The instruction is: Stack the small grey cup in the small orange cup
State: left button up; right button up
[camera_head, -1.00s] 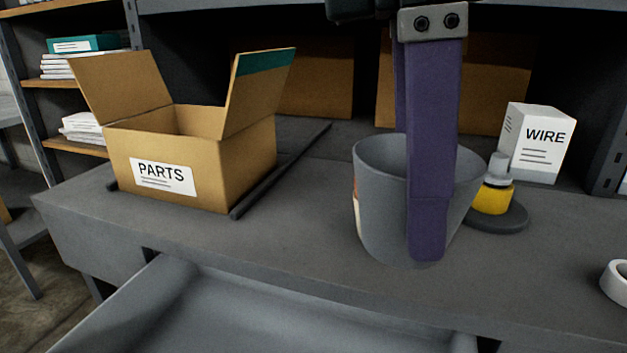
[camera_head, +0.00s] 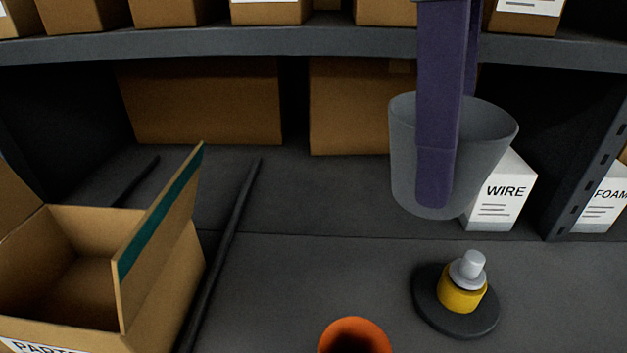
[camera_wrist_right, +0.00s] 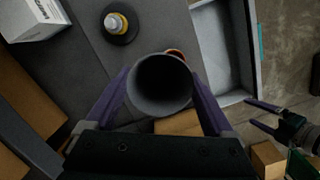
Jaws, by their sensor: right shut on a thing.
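The small grey cup (camera_head: 490,150) is held upright, slightly tilted, in the air in front of the WIRE box in the head view. My right gripper (camera_head: 445,170) is shut on its wall, one purple finger in front and the other mostly hidden behind. The right wrist view shows the cup (camera_wrist_right: 160,85) between both fingers. The small orange cup (camera_head: 356,338) stands on the bench at the bottom edge of the head view, cut off, below and left of the grey cup. In the right wrist view its rim (camera_wrist_right: 177,54) peeks out behind the grey cup. My left gripper (camera_wrist_right: 252,113) is open and empty there.
An open PARTS box (camera_head: 160,275) stands at left, beside a dark rod (camera_head: 225,240). A yellow bottle with a grey top (camera_head: 462,290) stands on a dark round base. The WIRE box (camera_head: 505,195) is behind. A shelf edge (camera_head: 250,45) crosses above.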

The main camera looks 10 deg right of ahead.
aim_at(409, 124)
jog(key=a+n, duration=0.1)
jog(key=n, duration=0.1)
jog(key=a+n+p, duration=0.1)
jog(key=n, duration=0.1)
jog(key=s+a+n, duration=0.1)
jog(key=n, duration=0.2)
jog(key=shift+a+r+t+p, duration=0.15)
jog(key=shift+t+p, duration=0.15)
jog(key=shift+t, duration=0.1)
jog(key=shift+s+a+n+h, duration=0.15)
jog(key=shift+a+n+h, duration=0.25)
jog(key=shift+n, duration=0.6)
jog(key=shift+a+f+b, duration=0.1)
jog(key=shift+f+b, duration=1.4)
jog(key=shift+f, duration=8.6)
jog(key=shift+f, duration=0.1)
jog(key=shift+f, duration=0.6)
jog(key=o, duration=1.1)
